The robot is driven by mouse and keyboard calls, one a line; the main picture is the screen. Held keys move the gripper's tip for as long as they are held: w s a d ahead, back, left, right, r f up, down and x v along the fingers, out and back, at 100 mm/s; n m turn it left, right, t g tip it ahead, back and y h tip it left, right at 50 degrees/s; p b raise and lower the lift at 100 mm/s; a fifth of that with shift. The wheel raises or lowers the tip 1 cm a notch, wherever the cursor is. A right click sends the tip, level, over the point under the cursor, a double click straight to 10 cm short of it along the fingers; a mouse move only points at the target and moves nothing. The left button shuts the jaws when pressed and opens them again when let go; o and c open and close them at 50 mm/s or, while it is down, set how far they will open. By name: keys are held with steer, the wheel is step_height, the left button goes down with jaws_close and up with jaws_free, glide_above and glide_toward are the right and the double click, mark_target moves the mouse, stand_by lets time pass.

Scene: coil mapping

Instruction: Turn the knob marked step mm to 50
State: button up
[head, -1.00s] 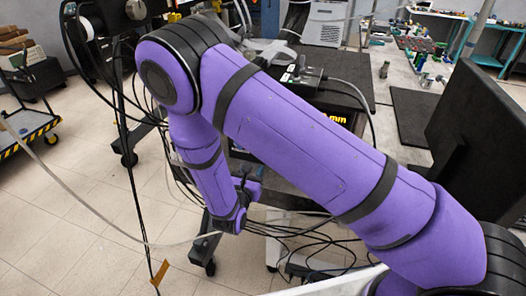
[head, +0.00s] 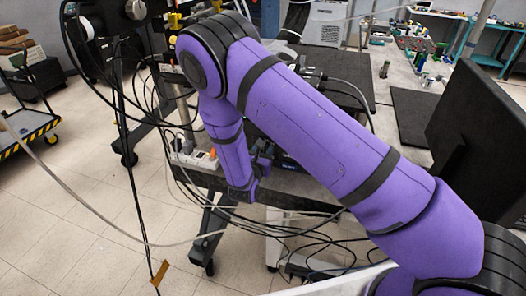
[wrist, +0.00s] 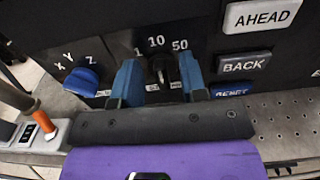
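The black step knob (wrist: 160,69) is in the wrist view on a dark panel, with the marks 1, 10 and 50 above it. Its pointer looks roughly toward 10, but I cannot be sure. My gripper (wrist: 160,80) has one blue finger on each side of this knob. The fingers are wide apart and appear clear of it, so the gripper is open. In the head view my gripper (head: 263,160) is at the front of the dark bench, small and partly hidden by my arm, and the knob is hidden.
A blue knob (wrist: 82,82) marked X, Y, Z is left of the left finger. A white power strip (head: 192,155) lies at the bench's left end. Cables hang below.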

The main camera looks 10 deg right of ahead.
jaws_close()
steer(key=shift+m, duration=0.4)
steer(key=m, duration=0.3)
steer(key=shift+s+d+m, duration=0.15)
steer(key=shift+d+m, duration=0.05)
steer(key=shift+m, duration=0.1)
steer(key=shift+s+d+f+m, duration=0.1)
steer(key=shift+f+m, duration=0.05)
steer(key=shift+m, duration=0.95)
steer(key=shift+d+f+m, duration=0.1)
steer(key=shift+m, duration=1)
jaws_free()
